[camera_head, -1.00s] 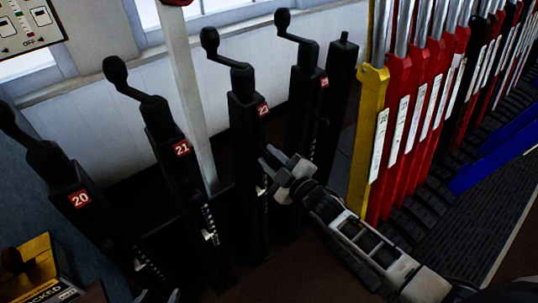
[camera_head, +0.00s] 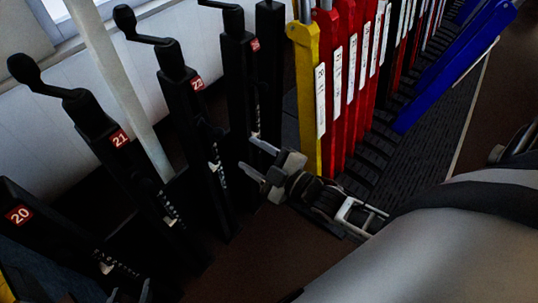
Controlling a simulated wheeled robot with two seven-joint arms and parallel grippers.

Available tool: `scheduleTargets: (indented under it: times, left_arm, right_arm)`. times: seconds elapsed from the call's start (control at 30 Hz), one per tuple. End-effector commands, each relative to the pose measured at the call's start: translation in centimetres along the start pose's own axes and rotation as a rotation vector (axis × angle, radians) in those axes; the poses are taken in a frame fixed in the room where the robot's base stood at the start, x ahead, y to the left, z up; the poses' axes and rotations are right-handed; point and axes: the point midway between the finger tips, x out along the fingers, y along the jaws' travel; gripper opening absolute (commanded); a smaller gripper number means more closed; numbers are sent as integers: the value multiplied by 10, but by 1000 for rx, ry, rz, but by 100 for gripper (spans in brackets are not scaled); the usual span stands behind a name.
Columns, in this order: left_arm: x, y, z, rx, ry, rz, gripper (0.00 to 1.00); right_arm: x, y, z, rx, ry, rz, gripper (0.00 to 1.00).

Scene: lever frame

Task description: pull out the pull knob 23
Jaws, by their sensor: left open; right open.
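My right gripper (camera_head: 250,155) is open and empty, to the right of this part. Its fingers point left, with a visible gap to the part. My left gripper (camera_head: 129,294) is open at the bottom edge, with only its fingertips showing.
Similar black posts stand beside it: post 20 (camera_head: 19,215), post 21 (camera_head: 120,139) and one at right (camera_head: 238,85). A yellow lever (camera_head: 306,85), several red levers (camera_head: 336,110) and blue levers (camera_head: 440,80) crowd the right. Brown floor (camera_head: 245,255) is open below.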

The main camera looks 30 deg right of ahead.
Motion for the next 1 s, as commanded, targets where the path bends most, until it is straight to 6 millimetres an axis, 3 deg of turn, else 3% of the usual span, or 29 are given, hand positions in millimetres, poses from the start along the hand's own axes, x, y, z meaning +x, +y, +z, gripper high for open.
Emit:
scheduleTargets:
  times: [0.1,0.3,0.87,1.0]
  left_arm:
    - [1,0,0,-1,1,0,48]
    - [1,0,1,-2,1,1,48]
    - [0,0,0,-3,3,1,48]
    - [0,0,0,-4,3,0,48]
  right_arm:
    - [-22,-1,1,0,-2,-2,48]
    - [-40,0,0,0,-1,-1,48]
    - [-42,0,0,1,0,0,48]
    - [-45,-16,-2,103,-66,-30,48]
